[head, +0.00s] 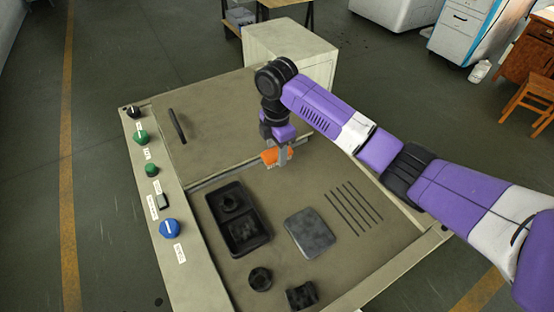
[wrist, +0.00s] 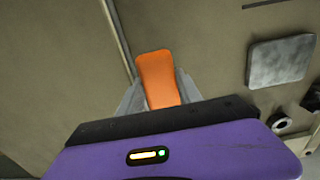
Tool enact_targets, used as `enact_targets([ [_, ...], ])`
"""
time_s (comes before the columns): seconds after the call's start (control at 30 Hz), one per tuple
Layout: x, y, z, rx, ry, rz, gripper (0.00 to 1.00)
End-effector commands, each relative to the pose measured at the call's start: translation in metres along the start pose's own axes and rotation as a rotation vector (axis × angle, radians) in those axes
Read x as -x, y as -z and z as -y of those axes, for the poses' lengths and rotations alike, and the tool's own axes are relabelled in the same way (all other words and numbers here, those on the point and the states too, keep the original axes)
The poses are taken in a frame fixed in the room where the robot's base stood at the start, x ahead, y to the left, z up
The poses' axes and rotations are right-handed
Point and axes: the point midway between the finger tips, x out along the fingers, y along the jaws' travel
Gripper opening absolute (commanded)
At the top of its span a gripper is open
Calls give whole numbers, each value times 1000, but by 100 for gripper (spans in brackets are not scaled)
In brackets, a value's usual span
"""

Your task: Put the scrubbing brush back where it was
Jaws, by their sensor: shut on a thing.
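My gripper (head: 283,157) points down over the back part of the machine's worktop, near a seam in the panel. It is shut on an orange object, which I take to be the scrubbing brush (head: 270,156). In the wrist view the orange brush (wrist: 158,78) sticks out between the two grey fingers (wrist: 160,92). Only its smooth orange side shows; no bristles are visible. It appears to be held above the surface, but the exact gap is hard to tell.
A black tray (head: 264,237) with dark parts lies left of a grey plate (head: 310,233). Two dark parts, one round (head: 260,279) and one blocky (head: 302,296), lie in front. Knobs and buttons line the left control strip (head: 155,205). The back panel (head: 215,120) is mostly clear, with a black handle (head: 177,126).

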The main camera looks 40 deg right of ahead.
Motion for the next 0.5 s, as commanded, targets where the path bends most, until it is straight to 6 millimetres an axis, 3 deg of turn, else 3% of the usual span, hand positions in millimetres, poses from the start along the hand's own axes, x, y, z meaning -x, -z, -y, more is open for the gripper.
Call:
enact_targets([
  [0.23,-34,0,1,-1,3,-1,4],
  [0.5,-39,0,0,0,0,-1,4],
])
